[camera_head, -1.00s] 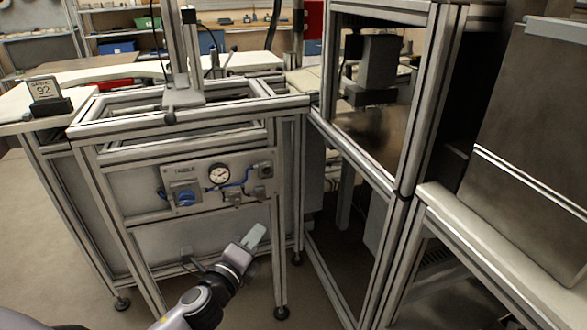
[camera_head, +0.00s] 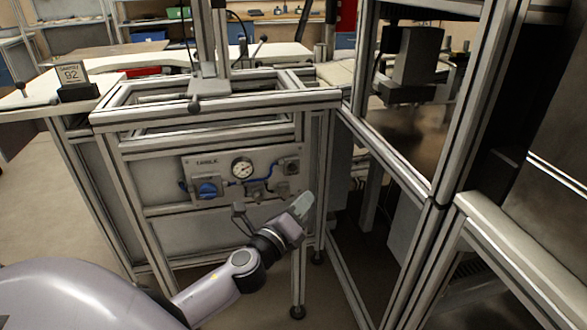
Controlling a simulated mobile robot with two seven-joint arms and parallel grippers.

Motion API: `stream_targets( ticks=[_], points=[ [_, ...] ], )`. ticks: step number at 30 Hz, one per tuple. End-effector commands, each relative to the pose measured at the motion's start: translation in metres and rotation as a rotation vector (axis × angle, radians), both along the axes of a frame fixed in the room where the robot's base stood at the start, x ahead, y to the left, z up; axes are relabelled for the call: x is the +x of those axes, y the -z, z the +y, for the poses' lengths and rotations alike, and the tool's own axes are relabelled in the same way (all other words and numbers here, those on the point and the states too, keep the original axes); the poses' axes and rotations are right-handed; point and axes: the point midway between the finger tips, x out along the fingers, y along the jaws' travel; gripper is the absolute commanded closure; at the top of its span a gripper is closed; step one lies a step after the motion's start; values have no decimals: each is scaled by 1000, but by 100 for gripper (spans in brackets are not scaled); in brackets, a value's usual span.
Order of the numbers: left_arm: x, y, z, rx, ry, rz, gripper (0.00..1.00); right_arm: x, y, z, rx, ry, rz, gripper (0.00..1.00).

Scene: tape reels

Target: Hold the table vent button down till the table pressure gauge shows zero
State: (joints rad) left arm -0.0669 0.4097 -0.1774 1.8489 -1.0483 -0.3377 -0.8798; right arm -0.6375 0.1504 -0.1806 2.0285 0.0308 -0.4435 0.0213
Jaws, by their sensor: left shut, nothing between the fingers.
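The table panel (camera_head: 222,164), lettered "TABLE", is on the front of the metal-framed table. The round white pressure gauge (camera_head: 242,168) sits in its middle; its needle is too small to read. A blue knob (camera_head: 208,189) is at the panel's lower left. Small grey fittings (camera_head: 256,190) sit below and right of the gauge; I cannot tell which is the vent button. My left gripper (camera_head: 302,205) is shut and empty, its tip up and to the right, below and right of the panel in the picture. It hides part of the frame's right leg. My right gripper is not in view.
An aluminium frame with a dark machine (camera_head: 415,62) stands close on the right. A sign (camera_head: 72,75) reading 92 stands on the left worktop. Open floor (camera_head: 45,220) lies to the left.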

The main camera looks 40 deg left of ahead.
Motion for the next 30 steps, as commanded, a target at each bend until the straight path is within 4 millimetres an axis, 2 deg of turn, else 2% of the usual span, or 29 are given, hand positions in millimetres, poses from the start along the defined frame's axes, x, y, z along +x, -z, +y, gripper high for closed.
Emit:
stream_targets(
  ticks=[18,30],
  points=[
    [49,1,58,1,-1,-1,100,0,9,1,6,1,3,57],
    [55,0,65,-1,-1,0,100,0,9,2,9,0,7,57]
  ],
)
